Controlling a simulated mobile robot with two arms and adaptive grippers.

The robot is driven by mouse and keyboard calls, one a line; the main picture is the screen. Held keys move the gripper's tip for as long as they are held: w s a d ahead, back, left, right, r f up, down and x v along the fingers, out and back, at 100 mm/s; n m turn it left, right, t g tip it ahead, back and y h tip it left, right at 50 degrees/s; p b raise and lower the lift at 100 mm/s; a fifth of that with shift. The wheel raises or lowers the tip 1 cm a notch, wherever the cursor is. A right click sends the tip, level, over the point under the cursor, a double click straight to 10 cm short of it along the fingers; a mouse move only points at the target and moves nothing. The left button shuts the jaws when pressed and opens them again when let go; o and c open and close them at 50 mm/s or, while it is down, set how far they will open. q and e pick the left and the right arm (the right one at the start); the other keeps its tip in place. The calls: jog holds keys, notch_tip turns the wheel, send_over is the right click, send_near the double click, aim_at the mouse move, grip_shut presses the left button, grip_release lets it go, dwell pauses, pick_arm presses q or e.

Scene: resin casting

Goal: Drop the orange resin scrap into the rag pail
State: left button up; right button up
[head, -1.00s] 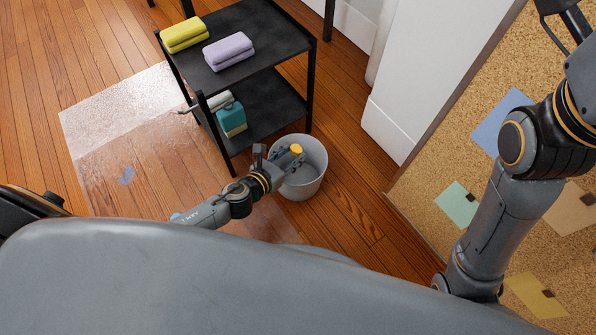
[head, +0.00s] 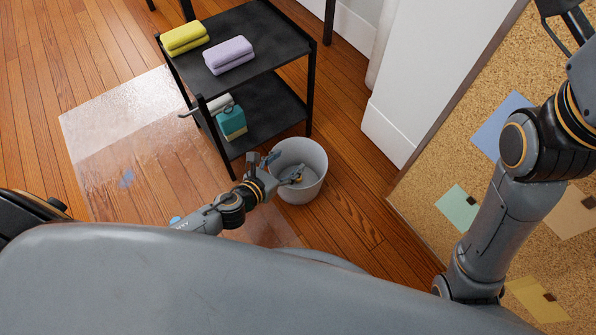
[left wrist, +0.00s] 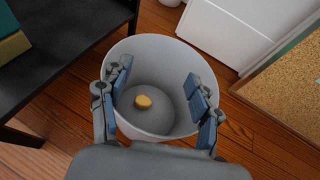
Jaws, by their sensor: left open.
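The orange resin scrap (left wrist: 143,101) shows as a small yellow-orange lump inside the grey rag pail (left wrist: 180,56), low and left of centre in the left wrist view. It is apart from my fingers. The pail (head: 316,188) stands on the wood floor beside the black cart. My left gripper (head: 284,168) reaches over the pail's left rim. In the left wrist view its blue-padded fingers (left wrist: 160,104) are spread wide with nothing between them. The scrap does not show in the head view. My right arm is at the right; dark parts at its cut-off end are unclear.
The black cart (head: 272,110) carries a yellow towel (head: 184,39) and a lilac towel (head: 228,55), with a teal and yellow item (head: 231,122) below. A clear sheet (head: 110,120) lies on the floor. A cork board (head: 420,190) and white panels border the right.

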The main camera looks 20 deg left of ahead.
pick_arm(q)
jog(key=v, duration=0.9)
jog(key=shift+s+r, duration=0.15)
jog(key=shift+s, duration=0.1)
jog(key=shift+a, duration=0.1)
